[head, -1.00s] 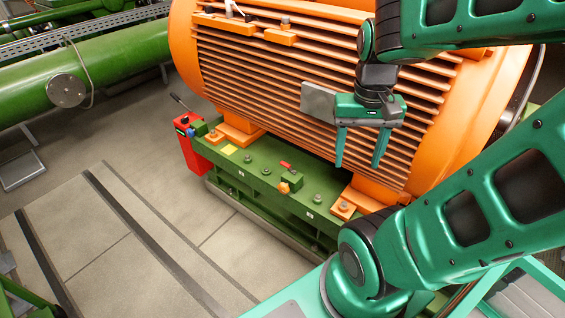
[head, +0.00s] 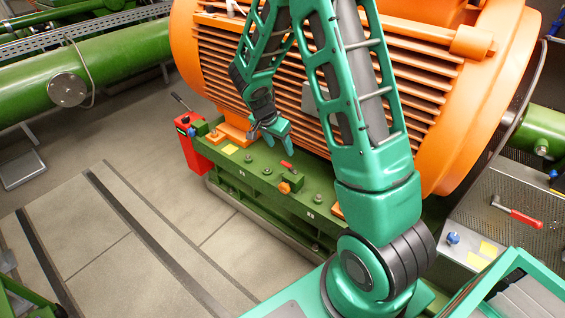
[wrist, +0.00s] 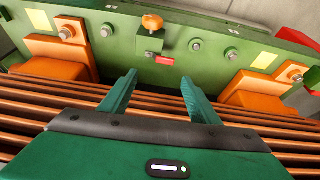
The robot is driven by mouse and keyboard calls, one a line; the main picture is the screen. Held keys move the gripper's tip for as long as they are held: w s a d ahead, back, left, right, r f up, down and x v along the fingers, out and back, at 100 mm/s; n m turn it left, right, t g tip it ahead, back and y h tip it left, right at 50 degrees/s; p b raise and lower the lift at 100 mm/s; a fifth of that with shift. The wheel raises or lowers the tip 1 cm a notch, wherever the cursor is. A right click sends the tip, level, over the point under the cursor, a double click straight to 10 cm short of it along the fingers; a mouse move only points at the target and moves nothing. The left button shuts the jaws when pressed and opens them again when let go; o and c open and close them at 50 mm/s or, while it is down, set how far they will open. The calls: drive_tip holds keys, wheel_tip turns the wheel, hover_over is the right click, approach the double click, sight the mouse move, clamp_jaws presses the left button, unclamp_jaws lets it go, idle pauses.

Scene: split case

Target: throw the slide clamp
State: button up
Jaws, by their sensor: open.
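No part is labelled slide clamp; a green block with an orange knob (head: 284,187) and a small red tab (head: 286,165) on the green base rail may be it. In the wrist view the orange knob (wrist: 152,22) and red tab (wrist: 165,60) lie beyond the fingertips, roughly between them. My gripper (head: 270,138) is open and empty, above the motor side of the rail, left of the block in the head view. In the wrist view my gripper (wrist: 158,80) shows two separated teal fingers, apart from the block.
The orange finned motor (head: 440,75) stands behind the rail (head: 245,180). Bolts and orange feet (head: 232,133) flank it. A red box with a black lever (head: 196,150) is at the left end. A red-handled lever (head: 520,217) lies right. The floor (head: 130,240) is open in front.

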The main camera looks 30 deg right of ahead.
sight(284, 164)
drive_tip(key=x, duration=0.8)
drive_tip(key=w+a+x, duration=0.1)
drive_tip(key=x, duration=0.3)
drive_tip(key=shift+f, duration=0.2)
drive_tip(key=shift+w+a, duration=0.1)
clamp_jaws()
